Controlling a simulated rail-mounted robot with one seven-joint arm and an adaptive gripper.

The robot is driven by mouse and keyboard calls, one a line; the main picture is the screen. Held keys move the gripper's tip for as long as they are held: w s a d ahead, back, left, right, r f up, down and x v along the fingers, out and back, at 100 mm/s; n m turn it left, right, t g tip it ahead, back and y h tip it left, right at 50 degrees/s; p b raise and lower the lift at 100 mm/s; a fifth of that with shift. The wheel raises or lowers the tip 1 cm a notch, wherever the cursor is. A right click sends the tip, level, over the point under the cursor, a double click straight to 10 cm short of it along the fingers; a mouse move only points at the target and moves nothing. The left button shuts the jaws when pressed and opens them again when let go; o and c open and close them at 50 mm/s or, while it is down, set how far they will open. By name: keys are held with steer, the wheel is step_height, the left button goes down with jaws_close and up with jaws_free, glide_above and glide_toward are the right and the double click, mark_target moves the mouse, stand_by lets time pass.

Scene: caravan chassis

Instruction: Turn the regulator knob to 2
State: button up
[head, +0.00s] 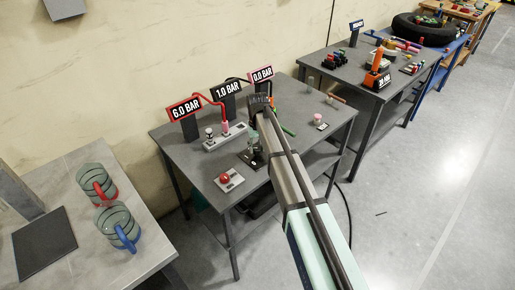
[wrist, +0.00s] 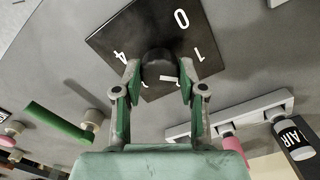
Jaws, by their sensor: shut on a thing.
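The regulator knob (wrist: 158,66) is a round black knob on a black square dial plate (wrist: 145,25). White figures 0, 1 and 4 show on the plate. A white mark at the knob's near side is partly hidden, so I cannot read it or the knob's setting. My gripper (wrist: 160,78) is shut on the knob, one finger on each side. In the head view my gripper (head: 253,145) is low over the dial plate (head: 252,160), and the knob is hidden. Signs behind read 6.0 BAR (head: 186,108), 1.0 BAR (head: 227,90) and 0.0 BAR (head: 262,75).
A fittings strip (head: 226,137) lies left of my gripper, with a red button box (head: 228,180) nearer. A green handle (wrist: 55,122) lies on the opposite side. A pink-topped piece (head: 320,122) stands at the right, where the table is mostly clear.

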mark_target(257, 148)
steer(key=m, duration=0.4)
steer(key=shift+f+m+b, duration=0.1)
steer(key=shift+m+b, duration=0.2)
steer(key=shift+b, duration=0.05)
steer(key=m, duration=0.4)
steer(key=shift+m, duration=0.4)
steer(key=shift+s, duration=0.1)
steer(key=o, duration=1.1)
steer(key=shift+o, duration=0.2)
step_height(257, 148, up, 12)
